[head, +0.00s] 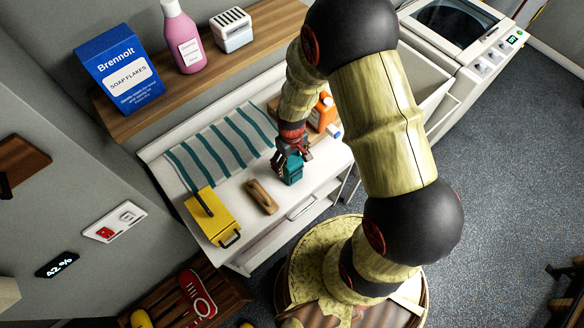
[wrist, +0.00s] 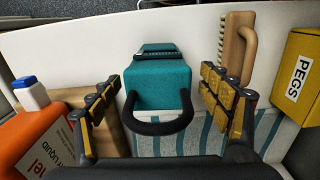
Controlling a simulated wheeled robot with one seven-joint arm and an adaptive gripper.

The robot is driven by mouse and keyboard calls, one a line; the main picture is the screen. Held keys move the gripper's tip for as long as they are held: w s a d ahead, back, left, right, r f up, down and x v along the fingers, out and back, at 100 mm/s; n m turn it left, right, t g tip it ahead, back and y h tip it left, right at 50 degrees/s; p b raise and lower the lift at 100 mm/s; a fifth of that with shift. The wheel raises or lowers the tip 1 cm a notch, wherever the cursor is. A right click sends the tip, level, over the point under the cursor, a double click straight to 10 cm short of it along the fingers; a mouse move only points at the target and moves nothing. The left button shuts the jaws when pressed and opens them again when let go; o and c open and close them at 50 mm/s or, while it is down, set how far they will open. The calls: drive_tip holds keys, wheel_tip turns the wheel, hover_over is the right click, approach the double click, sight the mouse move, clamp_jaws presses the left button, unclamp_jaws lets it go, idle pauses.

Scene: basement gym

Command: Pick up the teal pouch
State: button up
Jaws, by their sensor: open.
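The teal pouch (wrist: 160,80) stands on the white worktop in the wrist view, with a dark loop handle facing my gripper and a dark strip across its far end. In the head view the teal pouch (head: 292,172) shows just below my gripper (head: 291,152), which partly hides it. In the wrist view my gripper (wrist: 165,105) is open, with one finger on each side of the pouch. A gap shows between each finger and the pouch. Whether the fingers are level with it is hard to tell.
A wooden brush (head: 262,197), a yellow pegs box (head: 211,216) and a striped towel (head: 222,150) share the worktop (head: 235,190). An orange bottle (wrist: 32,135) stands close by the left finger, beside a wooden block (wrist: 100,125). A shelf (head: 135,122) runs above the back.

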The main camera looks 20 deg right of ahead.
drive_tip(key=shift+d+f, duration=0.1)
drive_tip(key=shift+f, duration=1.25)
drive_tip(key=c, duration=0.3)
drive_tip(key=c, duration=1.1)
drive_tip(key=shift+w+r, duration=0.1)
